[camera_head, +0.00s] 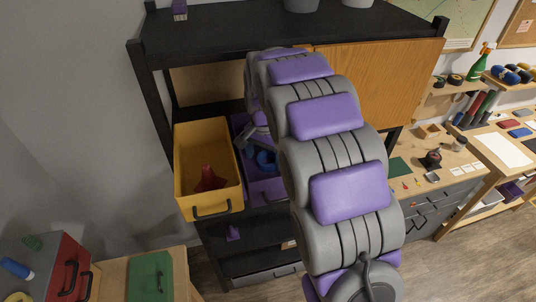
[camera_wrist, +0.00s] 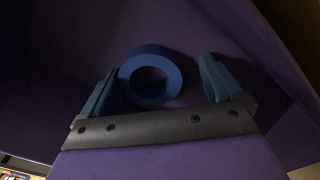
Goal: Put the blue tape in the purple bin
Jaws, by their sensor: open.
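The purple bin (camera_head: 270,190) is pulled out from the shelf, partly hidden behind my arm. My gripper (camera_head: 256,148) reaches down into it. The blue tape (camera_head: 266,160) is a ring that shows inside the bin beside my gripper. In the wrist view, my gripper (camera_wrist: 160,72) is open, its two fingers spread wide. The blue tape (camera_wrist: 165,92) lies between the fingers, close to the left one, with a gap to the right one. The bin's purple inner wall (camera_wrist: 225,40) surrounds them. Whether the tape touches the left finger or the bin floor is unclear.
A yellow bin (camera_head: 209,135) holding a red object (camera_head: 210,180) stands directly left of the purple bin. A black shelf (camera_head: 270,32) frames both. A wooden door panel (camera_head: 385,85) is at right. A red box (camera_head: 65,265) and green-topped box (camera_head: 150,278) stand at lower left.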

